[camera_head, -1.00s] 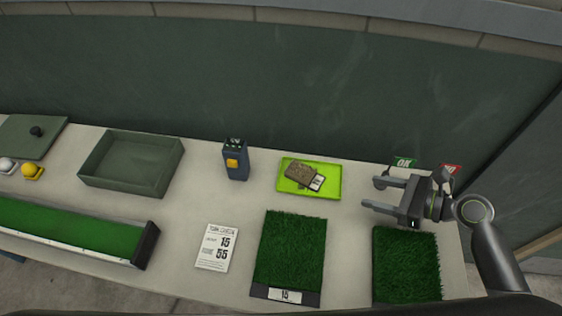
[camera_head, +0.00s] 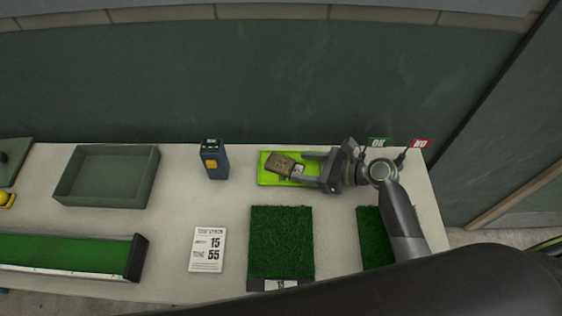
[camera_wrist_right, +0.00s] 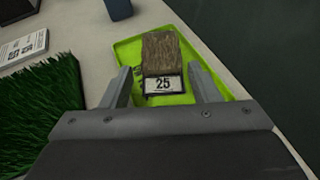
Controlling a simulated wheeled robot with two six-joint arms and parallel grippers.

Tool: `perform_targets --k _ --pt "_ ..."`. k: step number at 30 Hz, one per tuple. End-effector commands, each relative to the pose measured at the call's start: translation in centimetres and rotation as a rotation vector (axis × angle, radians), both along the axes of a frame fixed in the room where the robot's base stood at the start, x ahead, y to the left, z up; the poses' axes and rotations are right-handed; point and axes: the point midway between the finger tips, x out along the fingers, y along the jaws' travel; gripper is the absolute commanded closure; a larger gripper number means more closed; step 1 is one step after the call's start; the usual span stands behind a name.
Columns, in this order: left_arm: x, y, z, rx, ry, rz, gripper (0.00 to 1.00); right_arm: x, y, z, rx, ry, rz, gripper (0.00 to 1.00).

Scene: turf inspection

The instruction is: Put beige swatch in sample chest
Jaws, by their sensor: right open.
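The beige swatch (camera_head: 280,163), a brownish textured piece with a white label, lies on a lime green tray (camera_head: 264,178). In the right wrist view the swatch (camera_wrist_right: 160,52) shows its label reading 25. My right gripper (camera_head: 304,168) is open at the tray's right side. Its fingertips (camera_wrist_right: 159,74) point at the swatch, one on each side of its label end, with gaps between. The sample chest appears to be the open, empty grey-green box (camera_head: 66,188) on the table's left. My left gripper is out of view.
A blue device (camera_head: 214,160) stands between box and tray. A card (camera_head: 207,250), a turf square (camera_head: 281,240) and another turf square (camera_head: 371,240) lie in front. A long green trough (camera_head: 65,256) is at front left. OK (camera_head: 378,143) and NO (camera_head: 420,144) signs stand at back right.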

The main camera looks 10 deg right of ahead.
Motion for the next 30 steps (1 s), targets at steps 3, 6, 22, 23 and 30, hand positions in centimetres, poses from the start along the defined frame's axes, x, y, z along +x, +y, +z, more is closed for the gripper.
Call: perform_targets --k 3,6,22,23,30 --pt "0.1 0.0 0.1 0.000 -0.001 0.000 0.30 0.4 0.7 -0.3 0.001 0.002 0.000 0.45" --pt "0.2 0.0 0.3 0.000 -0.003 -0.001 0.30 0.7 1.1 -0.4 0.001 0.000 0.001 0.45" --pt "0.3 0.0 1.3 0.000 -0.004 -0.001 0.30 3.4 4.9 -2.0 0.000 0.000 0.000 0.45" --pt "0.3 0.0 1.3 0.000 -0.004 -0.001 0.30 3.4 4.8 -2.0 0.000 0.000 0.000 0.45" --pt "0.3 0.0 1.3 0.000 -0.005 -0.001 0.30 3.4 4.8 -2.0 0.000 0.000 0.000 0.63"
